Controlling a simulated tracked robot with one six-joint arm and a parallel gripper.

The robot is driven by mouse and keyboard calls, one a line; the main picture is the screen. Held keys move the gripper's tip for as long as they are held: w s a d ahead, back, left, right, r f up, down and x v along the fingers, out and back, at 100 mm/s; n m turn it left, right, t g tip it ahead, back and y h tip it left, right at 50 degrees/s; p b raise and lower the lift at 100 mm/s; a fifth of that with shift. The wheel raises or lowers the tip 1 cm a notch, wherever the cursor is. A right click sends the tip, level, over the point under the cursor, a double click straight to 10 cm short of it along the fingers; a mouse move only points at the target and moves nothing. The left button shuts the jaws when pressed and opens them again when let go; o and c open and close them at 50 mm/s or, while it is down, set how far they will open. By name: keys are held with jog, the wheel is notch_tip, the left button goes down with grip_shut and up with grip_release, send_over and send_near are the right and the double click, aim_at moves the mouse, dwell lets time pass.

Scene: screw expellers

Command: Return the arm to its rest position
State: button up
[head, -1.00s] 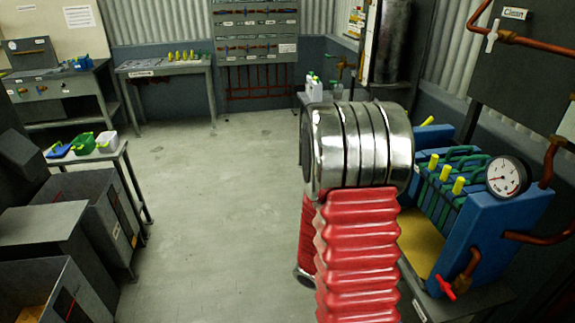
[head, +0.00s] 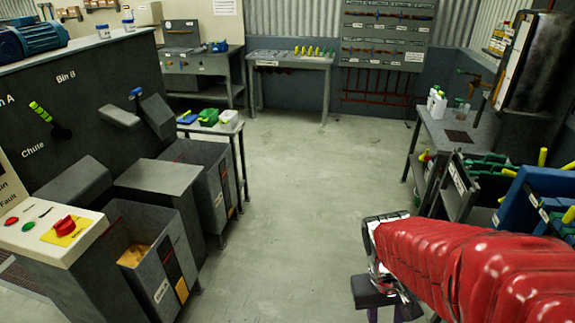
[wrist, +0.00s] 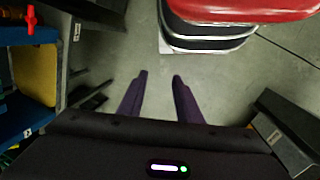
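My arm, in a red ribbed sleeve (head: 450,255), reaches in from the right edge of the head view, ending in metal bands and a dark wrist at the lower middle. The sleeve and bands also show at the top of the wrist view (wrist: 240,10). My gripper (wrist: 159,75) has two purple fingers, apart, with only grey floor between them in the wrist view. It is open and empty. In the head view, the fingers are partly cut off by the bottom edge.
A grey control cabinet with a red button (head: 65,224) and open bins (head: 160,262) stand at left. A blue filter press (head: 535,205) and a side bench (head: 450,135) stand at right. The floor (head: 300,170) between them is clear. A back bench (head: 290,60) stands beyond.

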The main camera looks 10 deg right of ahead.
jog(key=w+a+r+n+t+y, duration=0.1)
jog(key=w+a+r+n+t, duration=0.1)
jog(key=a+r+t, duration=0.4)
jog(key=w+a+r, duration=0.1)
jog(key=a+r, duration=0.4)
jog(key=r, duration=0.3)
jog(key=shift+a+r+t+y, duration=0.2)
jog(key=shift+t+y, duration=0.1)
jog(key=shift+y, duration=0.1)
jog(key=shift+d, duration=0.1)
